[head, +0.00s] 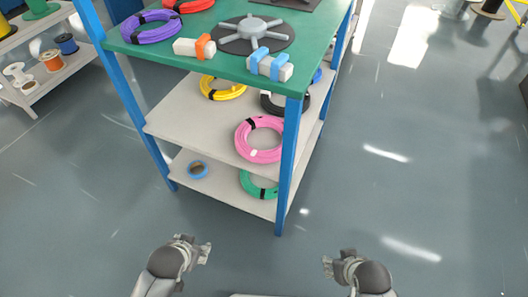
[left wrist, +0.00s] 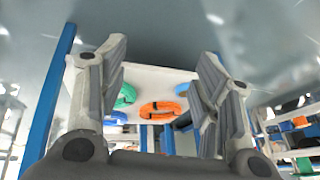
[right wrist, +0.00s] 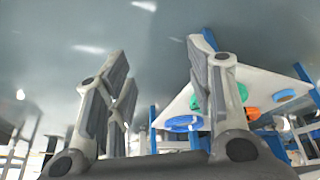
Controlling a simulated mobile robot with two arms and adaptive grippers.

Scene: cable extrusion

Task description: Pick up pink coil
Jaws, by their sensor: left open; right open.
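The pink coil (head: 259,139) lies on the middle shelf of the blue-framed cart, at its near right corner beside a blue post. Black bands wrap it and a white tag shows on it. My left gripper (head: 207,253) is open and empty, low in front of the cart. My right gripper (head: 326,265) is open and empty, in front and to the right of the cart. Both are well apart from the coil. The left wrist view (left wrist: 155,95) and the right wrist view (right wrist: 160,95) show spread, empty fingers. I cannot make out the pink coil in either wrist view.
The cart's green top (head: 165,51) holds a purple coil (head: 151,26), a grey spoked disc (head: 250,33) and clamps. A yellow coil (head: 222,88) and a black coil (head: 272,103) share the middle shelf. A green coil (head: 257,186) lies below. The floor to the right is clear.

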